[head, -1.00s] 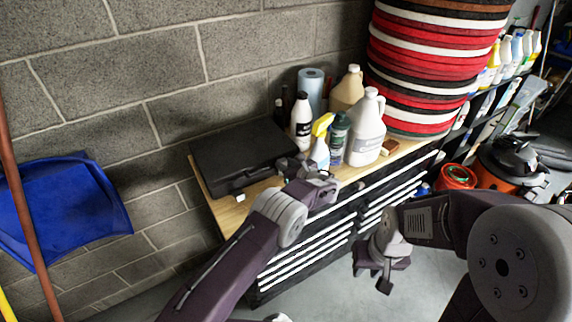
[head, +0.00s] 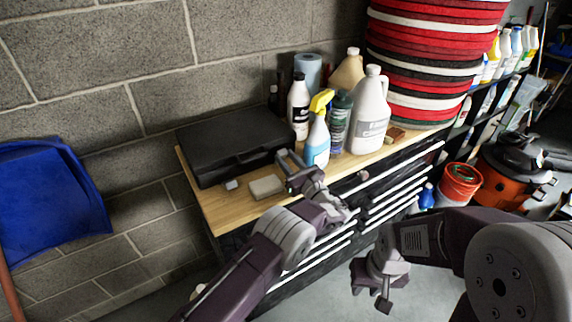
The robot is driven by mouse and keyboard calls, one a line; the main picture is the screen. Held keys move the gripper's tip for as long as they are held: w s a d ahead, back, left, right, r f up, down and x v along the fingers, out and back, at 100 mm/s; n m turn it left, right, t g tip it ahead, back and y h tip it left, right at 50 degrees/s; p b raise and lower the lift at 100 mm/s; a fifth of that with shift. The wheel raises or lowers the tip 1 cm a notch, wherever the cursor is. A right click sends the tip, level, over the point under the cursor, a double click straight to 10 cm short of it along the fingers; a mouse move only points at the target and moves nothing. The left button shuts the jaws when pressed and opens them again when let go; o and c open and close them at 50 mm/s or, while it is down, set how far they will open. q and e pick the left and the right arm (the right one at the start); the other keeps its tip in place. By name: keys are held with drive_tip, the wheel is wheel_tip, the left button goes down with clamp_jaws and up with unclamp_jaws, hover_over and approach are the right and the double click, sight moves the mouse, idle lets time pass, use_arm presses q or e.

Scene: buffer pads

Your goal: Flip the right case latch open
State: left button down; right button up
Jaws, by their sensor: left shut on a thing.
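The black case (head: 235,140) lies closed on the wooden bench top, against the block wall. Its front side faces me. My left gripper (head: 284,162) is at the right end of the case's front, where the right latch would be. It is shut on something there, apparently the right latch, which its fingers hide. My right gripper (head: 376,290) hangs low in front of the drawers, away from the case. Whether its jaws are open is not clear.
A beige block (head: 267,187) and a small grey piece (head: 231,184) lie before the case. A spray bottle (head: 318,140), a white jug (head: 370,112) and other bottles stand close right of my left gripper. Stacked red, white and black pads (head: 430,60) rise behind.

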use_arm(q)
drive_tip(key=c, duration=1)
unclamp_jaws()
drive_tip(key=shift+c, duration=0.2)
drive_tip(key=b+v, duration=0.1)
drive_tip(key=v, duration=0.8)
